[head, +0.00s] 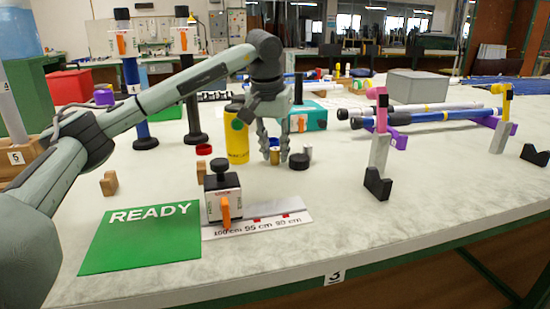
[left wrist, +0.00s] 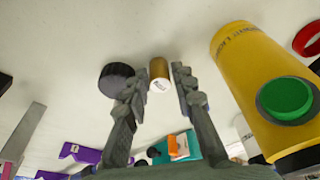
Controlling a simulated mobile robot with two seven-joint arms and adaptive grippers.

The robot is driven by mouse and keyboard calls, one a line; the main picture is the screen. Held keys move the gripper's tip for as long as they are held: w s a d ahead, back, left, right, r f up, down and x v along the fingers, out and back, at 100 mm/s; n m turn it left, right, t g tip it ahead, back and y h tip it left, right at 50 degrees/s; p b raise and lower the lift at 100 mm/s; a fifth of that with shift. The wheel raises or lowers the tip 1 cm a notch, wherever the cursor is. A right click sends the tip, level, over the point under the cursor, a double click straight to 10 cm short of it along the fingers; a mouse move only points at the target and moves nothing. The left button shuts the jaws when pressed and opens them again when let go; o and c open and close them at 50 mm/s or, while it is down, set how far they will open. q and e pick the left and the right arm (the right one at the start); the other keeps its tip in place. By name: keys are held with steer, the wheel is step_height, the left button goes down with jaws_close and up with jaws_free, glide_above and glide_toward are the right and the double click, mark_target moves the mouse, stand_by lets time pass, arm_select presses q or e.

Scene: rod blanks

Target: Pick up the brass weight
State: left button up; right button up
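The brass weight (left wrist: 159,68) is a small gold-brown cylinder with a pale, lettered end face. In the left wrist view it stands between the tips of my left gripper (left wrist: 160,82), with a narrow gap visible on each side. In the head view the left gripper (head: 271,153) points down over the table, and the brass weight (head: 275,158) shows partly between its fingers. The fingers are open. I cannot tell whether either one touches the weight. My right gripper is not in view.
A black round cap (head: 299,162) and a small silver cylinder (head: 307,151) stand just right of the gripper. A tall yellow tube (head: 238,140) stands close on its left. A red ring (head: 204,149) lies further left.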

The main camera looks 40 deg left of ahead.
arm_select(q)
steer(key=shift+f, duration=0.1)
jaws_close()
stand_by(0.3)
